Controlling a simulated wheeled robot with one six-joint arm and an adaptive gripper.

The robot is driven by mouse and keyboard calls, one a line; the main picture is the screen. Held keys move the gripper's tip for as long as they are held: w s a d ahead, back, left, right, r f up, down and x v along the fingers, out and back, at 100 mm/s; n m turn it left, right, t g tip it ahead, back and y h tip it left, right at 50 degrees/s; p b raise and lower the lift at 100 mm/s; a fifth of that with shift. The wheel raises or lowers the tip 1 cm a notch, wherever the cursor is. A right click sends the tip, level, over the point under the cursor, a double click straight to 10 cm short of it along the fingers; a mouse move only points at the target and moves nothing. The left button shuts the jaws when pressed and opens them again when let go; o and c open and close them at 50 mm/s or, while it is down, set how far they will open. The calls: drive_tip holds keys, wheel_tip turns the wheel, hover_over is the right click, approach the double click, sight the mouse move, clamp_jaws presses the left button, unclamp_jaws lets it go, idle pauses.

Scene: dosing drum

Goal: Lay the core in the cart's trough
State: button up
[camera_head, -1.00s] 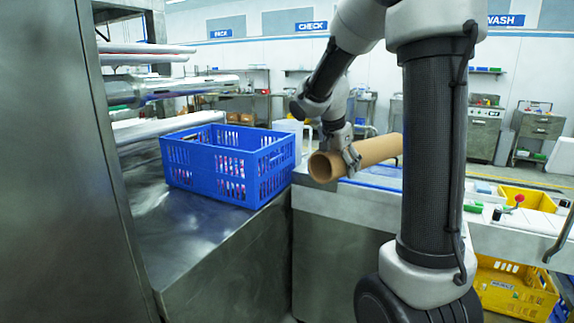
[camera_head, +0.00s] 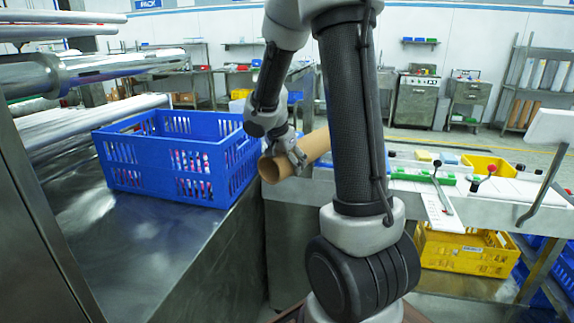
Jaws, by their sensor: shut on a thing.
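The core is a brown cardboard tube (camera_head: 312,147), held roughly level with its open end towards me at the left. My gripper (camera_head: 290,160) is shut on the core near that open end. The far part of the core passes behind my own arm and is hidden. The core is in the air beside the blue crate's right side, in front of the work counter. I cannot make out a cart with a trough for certain in this view.
A blue crate (camera_head: 150,180) with packed goods stands on a steel surface (camera_head: 175,255) at the left. Metal rollers (camera_head: 100,68) are behind it. A counter with levers and a yellow bin (camera_head: 487,166) is at the right, a yellow crate (camera_head: 465,250) below. A rack (camera_head: 540,85) stands far right.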

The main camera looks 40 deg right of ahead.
drive_tip(key=shift+f, duration=0.5)
drive_tip(key=o, duration=1.1)
drive_tip(key=shift+f, duration=0.15)
drive_tip(key=shift+o, duration=0.2)
